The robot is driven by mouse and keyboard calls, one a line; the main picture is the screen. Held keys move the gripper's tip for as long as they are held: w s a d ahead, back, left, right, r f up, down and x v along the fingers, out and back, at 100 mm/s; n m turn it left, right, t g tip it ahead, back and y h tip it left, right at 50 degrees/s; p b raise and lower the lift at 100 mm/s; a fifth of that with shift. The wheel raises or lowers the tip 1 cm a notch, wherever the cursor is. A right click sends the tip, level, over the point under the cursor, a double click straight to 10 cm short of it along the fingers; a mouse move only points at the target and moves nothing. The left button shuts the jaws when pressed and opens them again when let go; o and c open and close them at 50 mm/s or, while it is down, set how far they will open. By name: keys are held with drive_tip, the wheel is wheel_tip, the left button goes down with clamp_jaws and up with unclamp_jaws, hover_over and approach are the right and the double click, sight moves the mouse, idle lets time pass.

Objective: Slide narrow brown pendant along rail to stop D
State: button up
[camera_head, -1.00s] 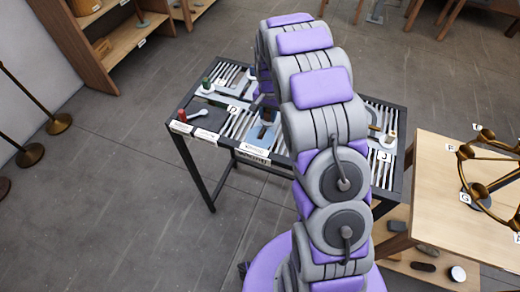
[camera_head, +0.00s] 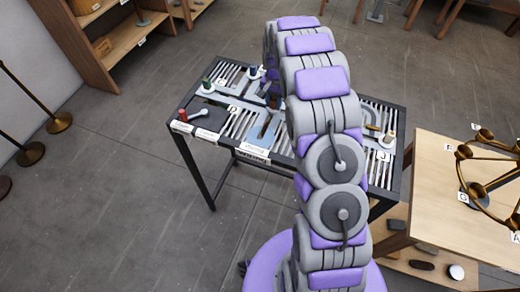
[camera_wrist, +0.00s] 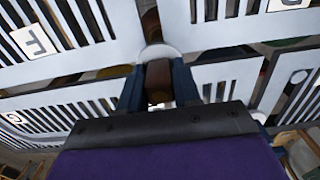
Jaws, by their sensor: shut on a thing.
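In the wrist view my gripper (camera_wrist: 158,88) has its two dark blue fingers closed on a narrow brown piece (camera_wrist: 158,80), which looks like the pendant. A pale round disc (camera_wrist: 158,52) sits at the far end of the brown piece, against the white slatted panels. In the head view my arm hides most of the gripper and the pendant. The label D (camera_head: 232,108) stands on the slatted table (camera_head: 222,126), left of my arm. I cannot tell how far the pendant is from it.
A red-topped piece (camera_head: 183,115), a green-topped piece (camera_head: 206,84) and a blue plate (camera_head: 263,131) sit on the table. Label J (camera_head: 383,156) is on its right side. A wooden table (camera_head: 440,215) with brass rings stands at the right.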

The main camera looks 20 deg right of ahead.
drive_tip(key=shift+f, duration=0.1)
drive_tip(key=shift+w+a, duration=0.8)
drive_tip(key=shift+a, duration=0.15)
drive_tip(key=w+a, duration=0.2)
drive_tip(key=a, duration=0.1)
drive_tip(key=shift+w+a+p, duration=0.1)
drive_tip(key=shift+a+p, duration=0.15)
drive_tip(key=shift+p, duration=0.1)
drive_tip(key=w+a, duration=0.1)
drive_tip(key=a, duration=0.1)
drive_tip(key=w+a, duration=0.3)
drive_tip(key=shift+w+a+f+p, duration=0.1)
drive_tip(key=shift+a+p, duration=0.25)
drive_tip(key=shift+p, duration=0.05)
drive_tip(key=o, duration=1)
drive_tip(key=shift+a, duration=0.1)
drive_tip(key=shift+o, duration=0.2)
